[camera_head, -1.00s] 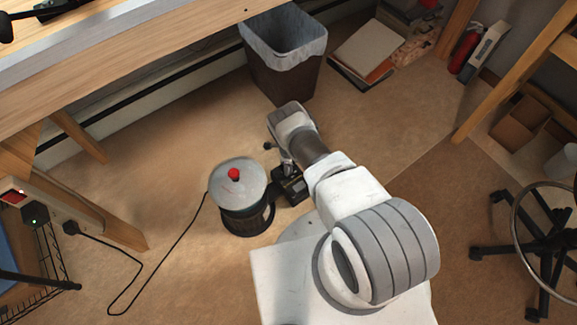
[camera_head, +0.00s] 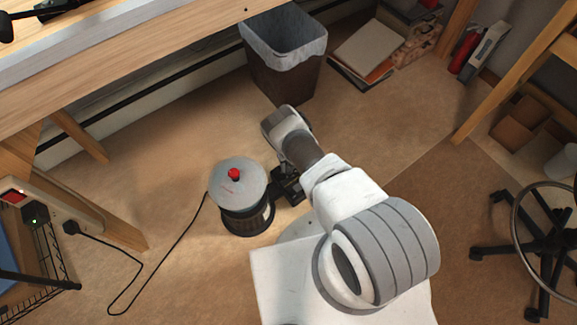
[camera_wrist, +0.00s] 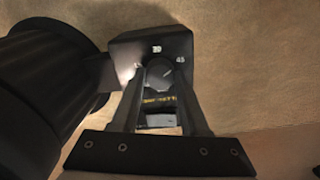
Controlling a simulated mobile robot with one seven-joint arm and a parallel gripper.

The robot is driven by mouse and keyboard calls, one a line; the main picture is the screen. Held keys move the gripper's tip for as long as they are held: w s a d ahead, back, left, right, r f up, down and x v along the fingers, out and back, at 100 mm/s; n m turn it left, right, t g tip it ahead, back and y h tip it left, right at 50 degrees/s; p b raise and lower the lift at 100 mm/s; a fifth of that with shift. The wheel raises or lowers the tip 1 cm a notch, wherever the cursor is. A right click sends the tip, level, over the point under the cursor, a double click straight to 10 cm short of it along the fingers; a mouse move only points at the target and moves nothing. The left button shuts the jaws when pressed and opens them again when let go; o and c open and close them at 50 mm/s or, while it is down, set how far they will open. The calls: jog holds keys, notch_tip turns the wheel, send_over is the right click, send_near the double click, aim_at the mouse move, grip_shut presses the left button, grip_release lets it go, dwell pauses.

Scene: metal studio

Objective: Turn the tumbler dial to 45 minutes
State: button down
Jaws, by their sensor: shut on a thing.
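The tumbler (camera_head: 245,215) stands on the floor, a dark barrel with a grey lid and a red knob on top. Its black control box (camera_head: 283,177) is on its right side, partly hidden by my arm. In the wrist view the tumbler's barrel (camera_wrist: 35,85) is at the left and the box face (camera_wrist: 125,48) is ahead. The round dark dial (camera_wrist: 160,70) sits on that face, below small white numbers; 45 reads at the right. A light line on the dial slants to the upper right. My gripper (camera_wrist: 160,84) has its fingers shut on the dial.
A bin (camera_head: 283,75) with a pale liner stands behind my arm. A black cable (camera_head: 172,250) runs from the tumbler to a power strip (camera_head: 38,212) at the left. A wooden bench (camera_head: 120,75) overhangs the upper left. A wheeled chair (camera_head: 540,240) is at the right.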

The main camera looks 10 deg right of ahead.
jog(key=shift+a+m, duration=0.1)
jog(key=shift+m, duration=0.5)
jog(key=shift+c, duration=2)
grip_release()
notch_tip(320, 180, up, 17)
jog(key=p, duration=0.7)
jog(key=shift+r, duration=0.2)
